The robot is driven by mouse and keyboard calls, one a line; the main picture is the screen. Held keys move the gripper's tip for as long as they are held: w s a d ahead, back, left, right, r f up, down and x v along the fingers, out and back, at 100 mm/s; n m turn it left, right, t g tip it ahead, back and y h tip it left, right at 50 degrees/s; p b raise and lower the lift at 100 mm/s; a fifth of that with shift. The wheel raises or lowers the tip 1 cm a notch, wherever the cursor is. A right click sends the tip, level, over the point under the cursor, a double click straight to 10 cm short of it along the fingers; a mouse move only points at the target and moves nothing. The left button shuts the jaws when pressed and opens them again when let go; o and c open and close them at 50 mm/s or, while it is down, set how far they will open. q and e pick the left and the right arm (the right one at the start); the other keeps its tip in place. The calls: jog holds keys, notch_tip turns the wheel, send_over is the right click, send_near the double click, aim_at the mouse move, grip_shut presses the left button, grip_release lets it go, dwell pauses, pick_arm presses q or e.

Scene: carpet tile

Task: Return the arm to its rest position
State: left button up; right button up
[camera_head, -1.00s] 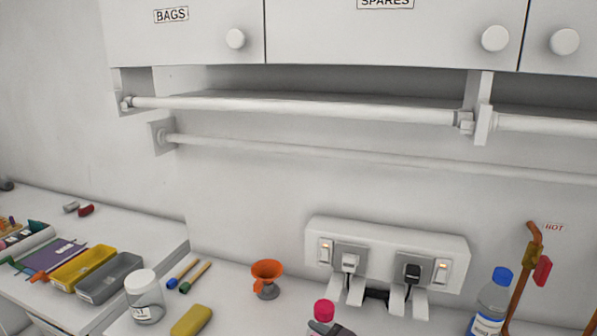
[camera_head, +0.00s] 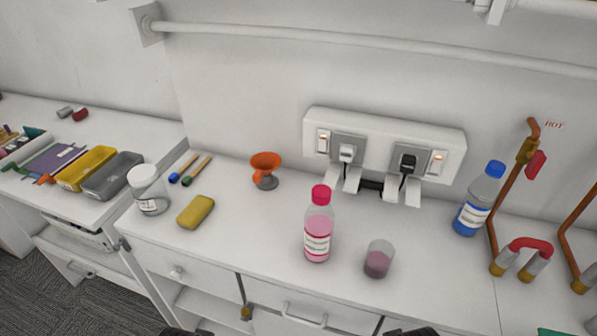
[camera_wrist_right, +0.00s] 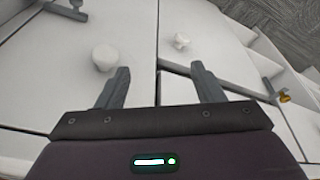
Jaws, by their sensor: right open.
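My right gripper (camera_wrist_right: 163,84) is open and empty in the right wrist view, its two dark fingers apart in front of white cabinet fronts. In the head view, dark parts of my own body (camera_head: 412,332) just show at the bottom edge, too little to tell more. My left gripper's fingers are not seen. A bottle with a pink cap and pink liquid (camera_head: 318,225) stands upright on the white counter (camera_head: 225,245). A clear cup with dark pinkish contents (camera_head: 379,260) stands to its right, apart from it. No gripper touches either.
On the counter stand a white-lidded jar (camera_head: 148,190), a yellow sponge (camera_head: 195,212), an orange funnel (camera_head: 265,168) and a blue-capped bottle (camera_head: 478,200). White knobs (camera_wrist_right: 104,58) stick out near my right fingers.

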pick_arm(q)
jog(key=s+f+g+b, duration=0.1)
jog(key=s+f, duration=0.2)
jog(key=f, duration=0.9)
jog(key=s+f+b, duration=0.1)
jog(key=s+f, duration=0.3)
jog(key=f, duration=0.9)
pick_arm(e)
jog(key=s+f+g, duration=0.1)
jog(key=s+f, duration=0.2)
jog(key=f, duration=0.9)
jog(key=s+f, duration=0.4)
jog(key=f, duration=0.9)
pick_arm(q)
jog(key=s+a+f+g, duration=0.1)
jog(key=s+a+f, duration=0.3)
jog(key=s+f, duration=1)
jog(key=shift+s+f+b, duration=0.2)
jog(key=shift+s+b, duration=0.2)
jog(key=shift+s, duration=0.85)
pick_arm(e)
jog(key=s+d+f+g, duration=0.1)
jog(key=s+d+f, duration=0.3)
jog(key=s+f, duration=1)
jog(key=shift+s+f, duration=0.2)
jog(key=shift+s, duration=1.05)
